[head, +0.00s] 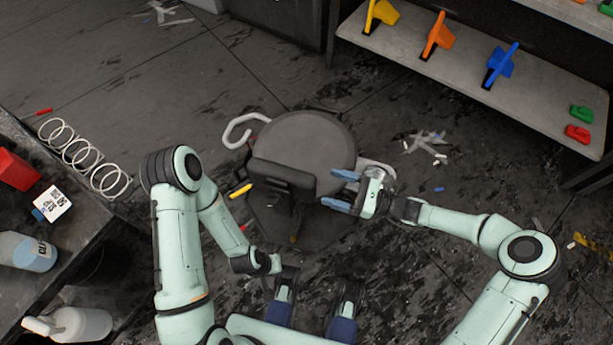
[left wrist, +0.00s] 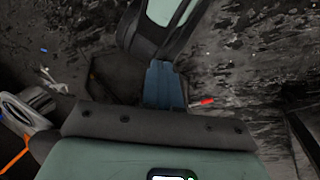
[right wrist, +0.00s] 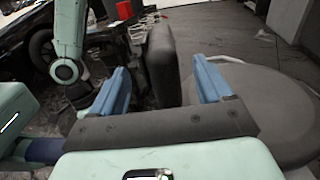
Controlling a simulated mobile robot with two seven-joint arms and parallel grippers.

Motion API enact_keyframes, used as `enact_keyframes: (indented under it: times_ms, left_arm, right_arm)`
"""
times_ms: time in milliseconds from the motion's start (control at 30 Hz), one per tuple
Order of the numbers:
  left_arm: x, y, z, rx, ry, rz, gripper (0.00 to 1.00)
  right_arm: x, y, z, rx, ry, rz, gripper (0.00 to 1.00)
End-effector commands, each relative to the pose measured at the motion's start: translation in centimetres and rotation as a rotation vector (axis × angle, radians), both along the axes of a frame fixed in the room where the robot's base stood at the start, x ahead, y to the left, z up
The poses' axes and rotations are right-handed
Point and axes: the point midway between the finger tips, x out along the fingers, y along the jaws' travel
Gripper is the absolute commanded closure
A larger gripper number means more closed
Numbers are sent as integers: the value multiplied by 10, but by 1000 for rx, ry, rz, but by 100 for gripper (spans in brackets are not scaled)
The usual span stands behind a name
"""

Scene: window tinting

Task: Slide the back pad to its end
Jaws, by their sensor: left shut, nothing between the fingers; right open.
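The dark back pad (head: 283,178) stands upright at the near side of a round grey seat (head: 305,140) in the head view. In the right wrist view the pad (right wrist: 162,65) shows edge-on between the two blue fingers. My right gripper (head: 342,190) is open at the pad's right end, one finger toward the seat side and one toward the near side. A gap shows on each side of the pad. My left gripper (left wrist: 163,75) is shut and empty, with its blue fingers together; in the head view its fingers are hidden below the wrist.
White curved armrests (head: 243,130) flank the seat. A left bench (head: 75,260) holds bottles and white rings. A shelf (head: 470,85) with coloured tools stands at the upper right. Scraps (head: 428,143) lie on the dark floor. Open floor lies at the upper left.

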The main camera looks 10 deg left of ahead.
Motion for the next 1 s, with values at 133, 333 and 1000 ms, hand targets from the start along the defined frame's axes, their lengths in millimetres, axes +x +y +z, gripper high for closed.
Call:
enact_keyframes:
  times_ms: [133,333,1000]
  left_arm:
    - [7,3,-7,8,-17,7,100]
    - [14,7,-12,17,-36,16,100]
    - [19,9,-14,24,-49,20,100]
  right_arm:
    - [1,35,-2,1,0,5,21]
    - [4,69,-2,-1,0,3,21]
    - [6,87,-1,-2,0,1,70]
